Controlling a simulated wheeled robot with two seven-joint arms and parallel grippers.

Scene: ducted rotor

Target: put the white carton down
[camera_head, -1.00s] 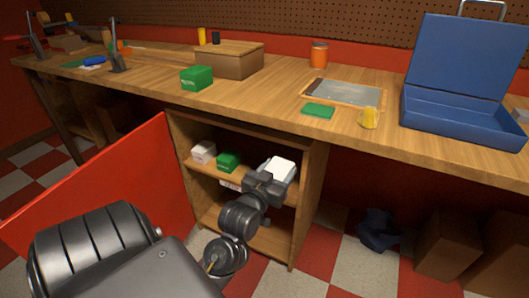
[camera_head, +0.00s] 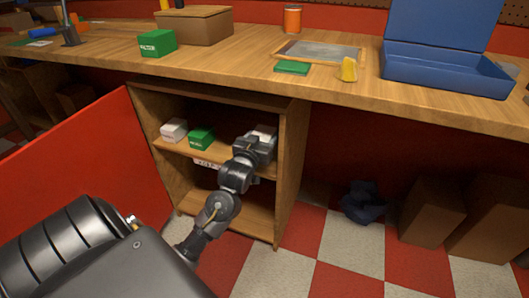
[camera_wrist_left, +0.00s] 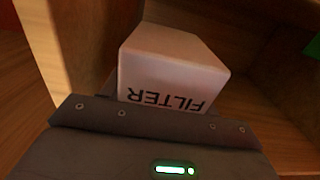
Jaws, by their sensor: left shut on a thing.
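The white carton (camera_wrist_left: 172,65), marked FILTER, is held in my left gripper (camera_head: 258,142). In the head view only a small part of the carton (camera_head: 266,130) shows behind the gripper, inside the right end of the open cupboard's upper compartment. The shelf (camera_head: 171,146) is below it; I cannot tell whether the carton touches the shelf. The gripper is shut on the carton, and its fingertips are largely hidden. My right gripper is not in view.
A second white carton (camera_head: 173,130) and a green box (camera_head: 201,137) stand on the shelf to the left. The cupboard's right side wall (camera_head: 290,165) is close to the gripper. The red door (camera_head: 80,175) stands open at left. The workbench (camera_head: 230,62) runs overhead.

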